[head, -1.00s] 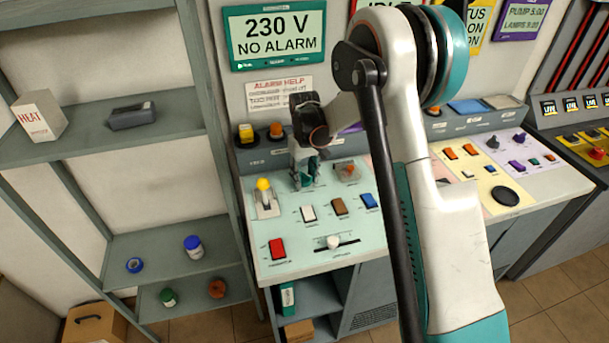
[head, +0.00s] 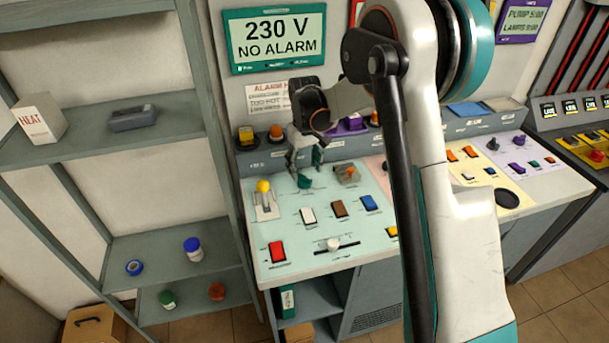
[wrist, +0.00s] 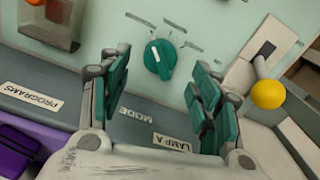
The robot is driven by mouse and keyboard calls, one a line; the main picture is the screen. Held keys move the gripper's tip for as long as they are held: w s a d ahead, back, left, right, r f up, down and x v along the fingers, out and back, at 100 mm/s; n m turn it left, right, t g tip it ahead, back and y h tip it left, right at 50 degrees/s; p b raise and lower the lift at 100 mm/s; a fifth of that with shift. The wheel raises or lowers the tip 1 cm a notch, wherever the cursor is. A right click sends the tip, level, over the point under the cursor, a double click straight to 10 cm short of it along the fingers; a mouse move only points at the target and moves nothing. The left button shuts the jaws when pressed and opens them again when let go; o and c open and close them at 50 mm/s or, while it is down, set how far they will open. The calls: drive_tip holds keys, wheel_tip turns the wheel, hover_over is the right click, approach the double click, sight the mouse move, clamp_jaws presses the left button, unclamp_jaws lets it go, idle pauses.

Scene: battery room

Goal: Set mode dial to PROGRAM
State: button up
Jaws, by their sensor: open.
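The mode dial (wrist: 160,60) is a round teal knob with a white pointer line on the pale green panel. Printed marks lie around it, too small to read, and a MODE label (wrist: 137,112) is nearby in the wrist view. In the wrist view the dial lies between and just beyond the open teal finger pads of my gripper (wrist: 158,90). I see no contact with the dial. In the head view my gripper (head: 306,165) hangs over the back of the panel, and the dial (head: 304,181) shows partly below its fingers.
A yellow-knobbed lever (head: 264,187) stands left of the dial, and a covered orange button (head: 347,174) stands right. Lamps (head: 276,132) line the raised back ledge. A shelf (head: 110,142) stands left.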

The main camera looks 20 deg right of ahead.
sight(305, 177)
wheel_tip(305, 177, up, 7)
idle(0.3)
drive_tip(key=shift+r, duration=0.1)
drive_tip(key=s+r+m+t, duration=0.1)
drive_tip(key=s+r+t, duration=0.1)
drive_tip(key=s+r, duration=0.5)
drive_tip(key=s+r+t, duration=0.1)
drive_tip(key=s+r, duration=0.4)
drive_tip(key=s, duration=0.5)
drive_tip(key=s+f+t, duration=0.2)
drive_tip(key=s, duration=0.6)
drive_tip(key=s+f+m+t+b, duration=0.1)
drive_tip(key=s+t, duration=0.1)
drive_tip(key=s, duration=0.6)
drive_tip(key=shift+s+f, duration=0.35)
drive_tip(key=shift+s, duration=0.05)
